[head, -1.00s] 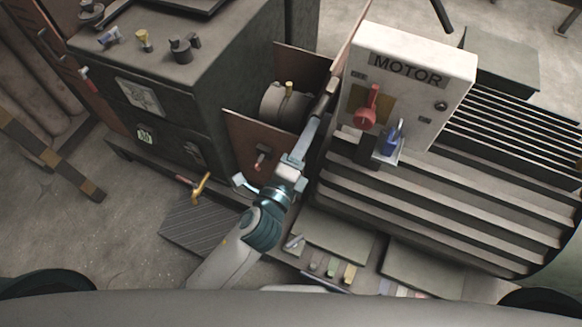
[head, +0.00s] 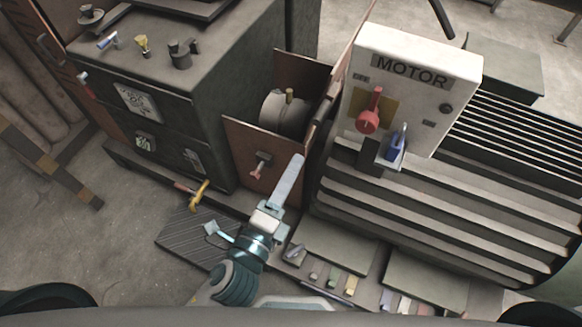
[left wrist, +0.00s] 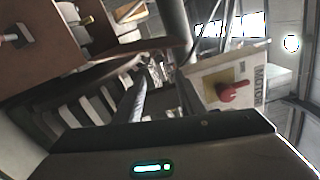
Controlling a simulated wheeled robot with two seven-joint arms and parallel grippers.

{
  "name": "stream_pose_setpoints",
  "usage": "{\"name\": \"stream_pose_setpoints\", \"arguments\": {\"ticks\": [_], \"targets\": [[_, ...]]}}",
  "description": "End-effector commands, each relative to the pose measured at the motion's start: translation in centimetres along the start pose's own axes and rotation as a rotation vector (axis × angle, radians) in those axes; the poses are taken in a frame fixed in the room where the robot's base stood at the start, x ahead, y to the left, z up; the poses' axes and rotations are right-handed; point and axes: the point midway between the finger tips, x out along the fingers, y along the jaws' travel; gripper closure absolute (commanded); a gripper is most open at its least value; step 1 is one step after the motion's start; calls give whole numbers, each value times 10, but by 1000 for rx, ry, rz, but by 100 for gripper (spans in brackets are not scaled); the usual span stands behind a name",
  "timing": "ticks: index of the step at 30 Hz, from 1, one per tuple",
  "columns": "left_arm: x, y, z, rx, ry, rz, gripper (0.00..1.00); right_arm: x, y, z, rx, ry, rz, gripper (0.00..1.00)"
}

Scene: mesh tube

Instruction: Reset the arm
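My left gripper (head: 294,165) is in front of the open brown-panelled compartment, left of the motor box (head: 413,80). In the left wrist view its two fingers (left wrist: 162,92) stand apart with a gap between them, and nothing is seen held. In the head view the fingers overlap, so only one long pale finger shows clearly. The motor box carries a red lever (head: 369,117) and a blue handle (head: 396,145); the red lever also shows in the left wrist view (left wrist: 233,92). My right gripper is not in view.
The brown open panel (head: 263,160) stands close to the left of my finger. A dark cabinet (head: 170,110) is at left, with a yellow handle (head: 200,196) low beside it. The ribbed motor housing (head: 430,205) fills the right. Clear floor (head: 90,235) lies at far left.

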Motion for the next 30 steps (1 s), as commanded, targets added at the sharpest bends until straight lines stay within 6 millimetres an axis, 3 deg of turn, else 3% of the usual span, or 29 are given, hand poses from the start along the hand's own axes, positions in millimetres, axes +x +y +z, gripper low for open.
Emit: {"name": "stream_pose_setpoints", "arguments": {"ticks": [10,14,16,20,26,30], "targets": [[1,3,0,-4,1,6,63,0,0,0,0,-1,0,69],[5,22,-3,-30,6,37,63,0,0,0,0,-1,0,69],[8,41,-5,-60,10,70,63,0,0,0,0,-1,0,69],[14,96,-8,-147,13,163,63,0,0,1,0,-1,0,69],[8,213,-10,-355,-21,362,63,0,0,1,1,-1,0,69],[-11,296,-8,-525,-83,503,63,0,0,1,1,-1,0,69]]}}
